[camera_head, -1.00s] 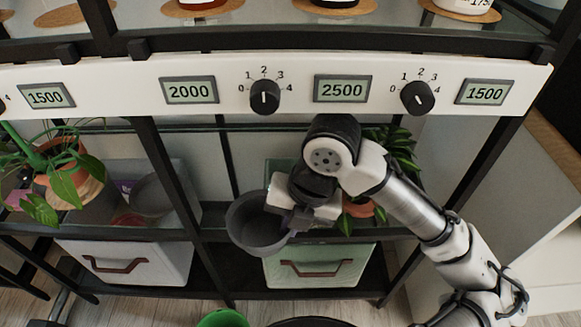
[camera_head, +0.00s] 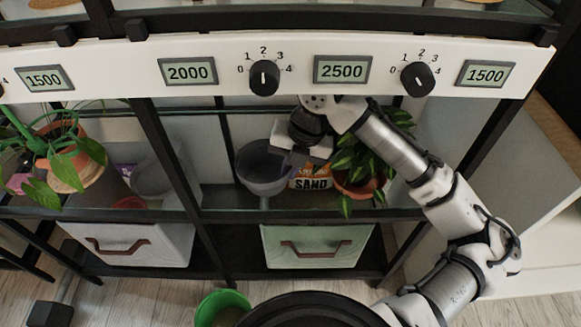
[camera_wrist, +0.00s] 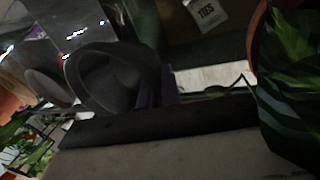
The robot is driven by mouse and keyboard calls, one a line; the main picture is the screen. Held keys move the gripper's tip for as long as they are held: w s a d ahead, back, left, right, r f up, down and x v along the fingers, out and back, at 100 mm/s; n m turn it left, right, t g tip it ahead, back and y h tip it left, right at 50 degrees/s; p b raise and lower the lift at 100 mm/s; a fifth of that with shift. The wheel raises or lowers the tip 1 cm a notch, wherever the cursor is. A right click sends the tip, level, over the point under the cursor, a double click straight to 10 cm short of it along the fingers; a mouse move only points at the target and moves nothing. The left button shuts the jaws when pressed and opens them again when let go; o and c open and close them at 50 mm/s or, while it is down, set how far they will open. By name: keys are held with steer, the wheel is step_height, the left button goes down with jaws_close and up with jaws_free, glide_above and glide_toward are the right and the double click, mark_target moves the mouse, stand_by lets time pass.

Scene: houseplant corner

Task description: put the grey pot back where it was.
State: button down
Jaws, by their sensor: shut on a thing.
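The grey pot (camera_head: 262,168) is upright inside the middle shelf bay, left of the sand bag. My gripper (camera_head: 288,157) is shut on its right side. In the wrist view the pot (camera_wrist: 108,80) fills the left middle, its dark inside facing the camera, with a purple finger part (camera_wrist: 158,92) at its edge. I cannot tell whether its base touches the shelf. A second, similar grey pot (camera_head: 152,180) stands in the left bay.
A bag of sand (camera_head: 311,178) and a leafy plant in a terracotta pot (camera_head: 360,185) stand close on the right. The white control panel (camera_head: 215,72) runs above. A green bucket (camera_head: 222,306) is on the floor below.

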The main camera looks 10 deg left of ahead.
steer(key=c, duration=1.6)
jaws_free()
steer(key=p+v, duration=0.2)
steer(key=v, duration=0.5)
steer(key=shift+r, duration=0.35)
